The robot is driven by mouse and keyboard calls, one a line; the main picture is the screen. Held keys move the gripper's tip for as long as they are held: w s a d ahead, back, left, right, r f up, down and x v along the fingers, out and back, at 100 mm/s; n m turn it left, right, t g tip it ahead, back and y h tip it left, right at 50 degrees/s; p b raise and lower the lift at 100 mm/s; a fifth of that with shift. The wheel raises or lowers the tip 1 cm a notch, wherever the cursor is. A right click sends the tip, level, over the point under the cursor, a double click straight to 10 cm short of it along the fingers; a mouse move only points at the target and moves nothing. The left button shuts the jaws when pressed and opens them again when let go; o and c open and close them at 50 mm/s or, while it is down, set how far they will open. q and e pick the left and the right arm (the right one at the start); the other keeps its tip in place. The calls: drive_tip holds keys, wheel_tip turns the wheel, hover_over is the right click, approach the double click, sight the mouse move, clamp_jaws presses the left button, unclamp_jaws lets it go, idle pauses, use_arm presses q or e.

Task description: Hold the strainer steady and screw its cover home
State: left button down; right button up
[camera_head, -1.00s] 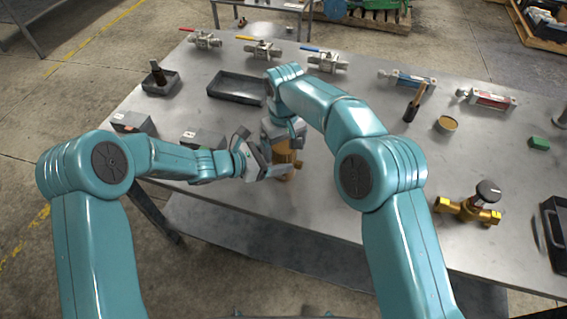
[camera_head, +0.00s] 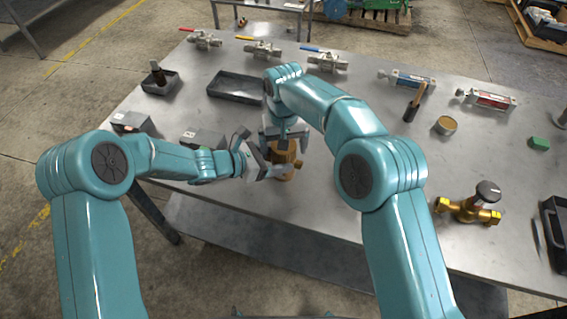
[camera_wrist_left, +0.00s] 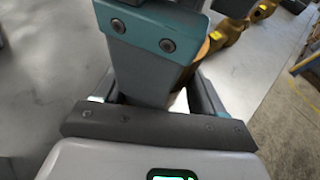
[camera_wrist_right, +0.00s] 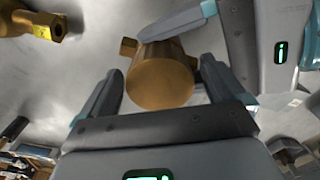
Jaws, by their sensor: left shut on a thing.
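The brass strainer (camera_head: 285,157) stands upright near the table's front edge, in front of me. My left gripper (camera_head: 281,172) is shut on its body from the left. My right gripper (camera_head: 285,141) is above it, pointing down. In the right wrist view its fingers (camera_wrist_right: 162,72) are spread on either side of a round brass cover (camera_wrist_right: 160,82), with narrow gaps showing. That cover appears on top of the strainer; how far it is seated is hidden. In the left wrist view my right gripper hides most of the strainer.
A brass valve with a black knob (camera_head: 468,206) stands to the right. A dark tray (camera_head: 236,88), grey boxes (camera_head: 203,139) and several lever valves (camera_head: 263,50) lie behind and left. A tan round tin (camera_head: 446,125) and brush (camera_head: 414,106) lie right. The table's front edge is close.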

drive_tip(key=shift+r, duration=2.25)
drive_tip(key=shift+c, duration=0.6)
wheel_tip(320, 180, up, 3)
drive_tip(key=n, duration=0.3)
drive_tip(key=shift+r, duration=0.2)
drive_tip(key=shift+f, duration=0.1)
drive_tip(key=shift+f, duration=3.95)
